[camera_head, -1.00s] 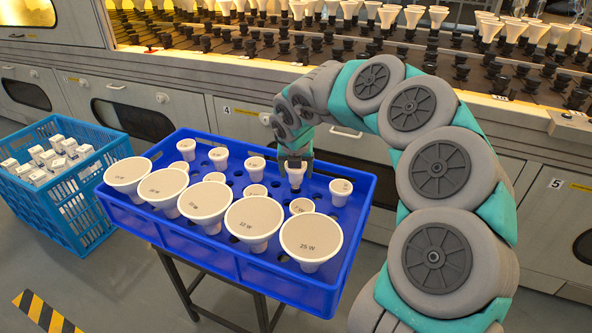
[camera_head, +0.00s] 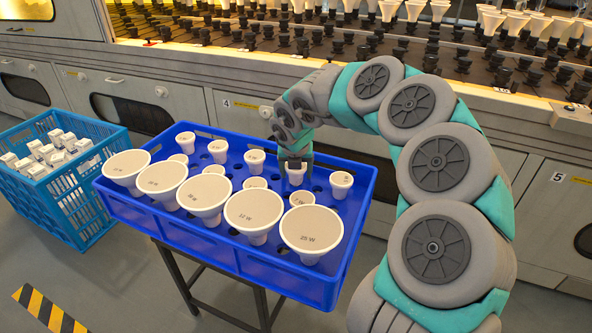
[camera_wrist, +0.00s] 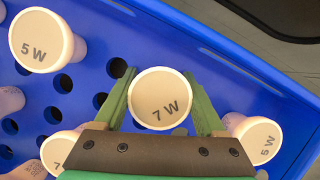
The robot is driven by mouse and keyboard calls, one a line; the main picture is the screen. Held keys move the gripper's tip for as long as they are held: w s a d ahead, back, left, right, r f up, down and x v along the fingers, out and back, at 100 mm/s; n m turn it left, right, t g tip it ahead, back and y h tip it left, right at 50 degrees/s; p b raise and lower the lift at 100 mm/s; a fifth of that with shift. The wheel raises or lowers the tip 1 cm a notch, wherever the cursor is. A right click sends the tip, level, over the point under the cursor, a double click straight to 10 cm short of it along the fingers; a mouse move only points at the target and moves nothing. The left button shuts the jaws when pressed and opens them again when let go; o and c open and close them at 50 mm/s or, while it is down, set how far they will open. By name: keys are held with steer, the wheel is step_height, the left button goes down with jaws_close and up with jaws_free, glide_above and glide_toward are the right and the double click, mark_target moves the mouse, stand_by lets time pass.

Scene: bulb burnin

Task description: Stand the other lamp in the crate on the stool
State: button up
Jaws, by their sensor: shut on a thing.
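My gripper (camera_wrist: 161,105) is shut on a small white lamp marked 7 W (camera_wrist: 160,97); its two green fingers press either side of the rim. In the head view this lamp (camera_head: 297,171) is upright, low over the back right part of the blue crate (camera_head: 240,263), between other small lamps. Whether its base sits in a hole is hard to tell. The crate rests on a dark-legged stool (camera_head: 262,308). A second 7 W lamp (camera_head: 300,198) stands just in front of the held one, partly hidden in the wrist view.
Large lamps such as the 25 W one (camera_head: 311,230) fill the crate's front row. Small lamps, such as a 5 W one (camera_wrist: 38,42), stand close by on both sides. A light blue basket (camera_head: 63,200) of white boxes is at left. Grey cabinets (camera_head: 200,93) stand behind.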

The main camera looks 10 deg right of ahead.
steer(key=shift+f, duration=0.2)
steer(key=o, duration=1.3)
steer(key=shift+o, duration=0.2)
steer(key=shift+r, duration=0.1)
steer(key=shift+v, duration=3.8)
steer(key=shift+s+a, duration=0.1)
